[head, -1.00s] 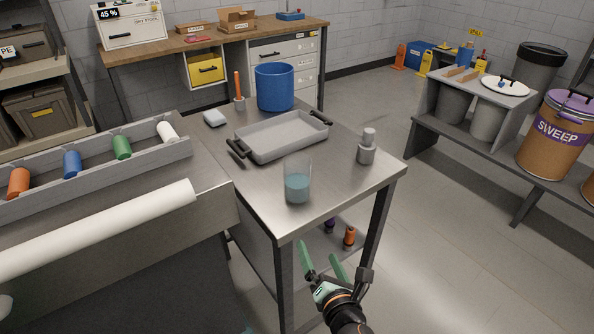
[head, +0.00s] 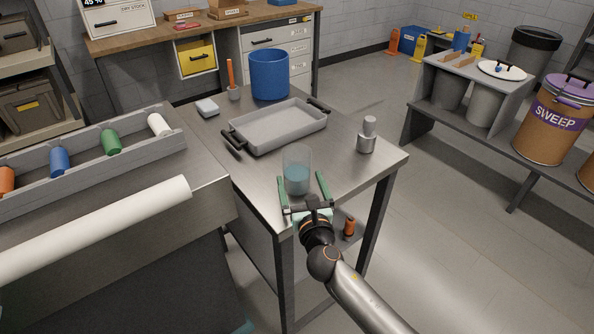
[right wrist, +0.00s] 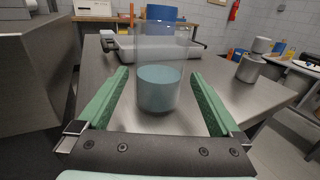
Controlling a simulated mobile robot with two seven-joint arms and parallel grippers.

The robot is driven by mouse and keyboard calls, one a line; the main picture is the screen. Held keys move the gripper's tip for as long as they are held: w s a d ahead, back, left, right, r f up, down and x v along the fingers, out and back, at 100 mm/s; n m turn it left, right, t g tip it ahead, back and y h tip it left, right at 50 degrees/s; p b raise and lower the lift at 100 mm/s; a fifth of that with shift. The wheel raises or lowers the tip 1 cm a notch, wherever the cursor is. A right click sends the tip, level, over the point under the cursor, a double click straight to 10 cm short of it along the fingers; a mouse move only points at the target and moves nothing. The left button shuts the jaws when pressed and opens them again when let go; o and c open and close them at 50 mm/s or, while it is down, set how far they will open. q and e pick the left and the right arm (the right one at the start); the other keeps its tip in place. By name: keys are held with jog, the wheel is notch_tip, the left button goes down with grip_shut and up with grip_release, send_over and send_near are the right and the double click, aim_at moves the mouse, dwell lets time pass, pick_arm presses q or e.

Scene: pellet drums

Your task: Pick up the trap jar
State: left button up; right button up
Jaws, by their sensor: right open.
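The trap jar looks to be the clear glass jar (head: 297,172) with blue-grey contents, upright near the front of the steel table (head: 350,176). In the right wrist view the jar (right wrist: 160,88) stands just ahead, roughly centred between the fingers. My right gripper (head: 303,184) is open at the table's front edge, with its green fingers pointing at the jar from either side. In the right wrist view the gripper (right wrist: 163,85) holds nothing, and gaps show between both fingers and the glass. My left gripper is not in view.
A grey tray (head: 262,143) with black handles lies behind the jar. A metal bottle (head: 367,136) stands to the right and a blue bucket (head: 270,75) at the back. A trough with coloured rolls (head: 111,142) is on the left. An orange-topped item (head: 349,228) is under the table.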

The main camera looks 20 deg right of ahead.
jog(key=w, duration=0.4)
jog(key=shift+w+d+f, duration=0.1)
jog(key=shift+w+d, duration=0.05)
jog(key=c, duration=1.4)
